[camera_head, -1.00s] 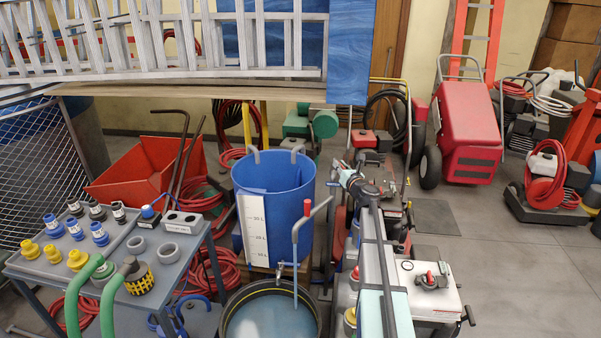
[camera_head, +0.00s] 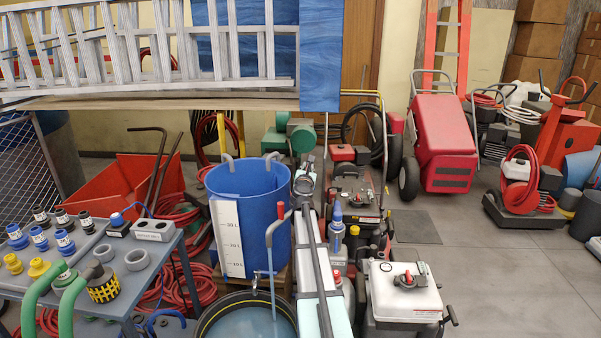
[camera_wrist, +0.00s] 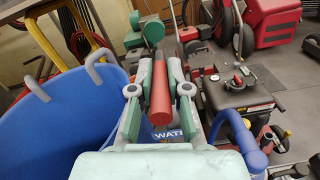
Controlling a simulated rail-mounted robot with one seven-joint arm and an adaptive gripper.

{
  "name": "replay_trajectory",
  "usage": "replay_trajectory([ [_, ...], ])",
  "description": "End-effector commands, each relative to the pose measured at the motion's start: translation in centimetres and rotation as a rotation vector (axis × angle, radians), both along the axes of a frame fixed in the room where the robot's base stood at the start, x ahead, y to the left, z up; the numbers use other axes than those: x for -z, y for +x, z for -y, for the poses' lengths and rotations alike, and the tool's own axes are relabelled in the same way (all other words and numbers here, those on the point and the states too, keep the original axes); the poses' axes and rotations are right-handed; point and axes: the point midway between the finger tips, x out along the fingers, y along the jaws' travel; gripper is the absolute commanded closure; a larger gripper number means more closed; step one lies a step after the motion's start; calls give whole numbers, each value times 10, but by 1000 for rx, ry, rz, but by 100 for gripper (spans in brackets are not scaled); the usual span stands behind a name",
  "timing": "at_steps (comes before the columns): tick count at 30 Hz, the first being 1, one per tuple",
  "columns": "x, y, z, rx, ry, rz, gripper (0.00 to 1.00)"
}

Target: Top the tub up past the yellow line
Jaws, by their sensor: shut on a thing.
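A black tub (camera_head: 207,324) with pale blue water (camera_head: 250,322) stands at the bottom of the head view. A yellowish line (camera_head: 226,302) runs along its inner wall; the front is cut off. A small tap (camera_head: 255,283) sits above its back rim, in front of a tall blue container (camera_head: 264,192) with a white litre scale (camera_head: 228,240). A thin blue-grey pipe with a red-handled top (camera_head: 280,213) rises beside the tap. My gripper (camera_wrist: 160,92) is shut on a red cylindrical grip (camera_wrist: 161,98), beside the blue container's rim. Whether water flows is unclear.
A grey cart (camera_head: 185,270) with fittings and green hoses stands at left. A red sloped bin (camera_head: 130,185) is behind it. A white-tanked machine (camera_head: 404,290) and a blue bottle (camera_head: 337,222) are close right of my arm. Open floor (camera_head: 510,285) lies farther right.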

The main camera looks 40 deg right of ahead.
Motion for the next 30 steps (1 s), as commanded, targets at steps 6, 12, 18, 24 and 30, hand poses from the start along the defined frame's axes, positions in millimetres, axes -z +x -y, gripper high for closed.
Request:
replay_trajectory([
  [6, -2, 2, 1, -3, -3, 1, 100],
  [12, -2, 2, 1, -3, -2, 0, 59],
  [18, -1, 1, 0, -3, -2, 0, 59],
  [24, -1, -4, -5, -3, -1, 0, 59],
  [30, -1, -21, -24, -4, -1, 0, 59],
])
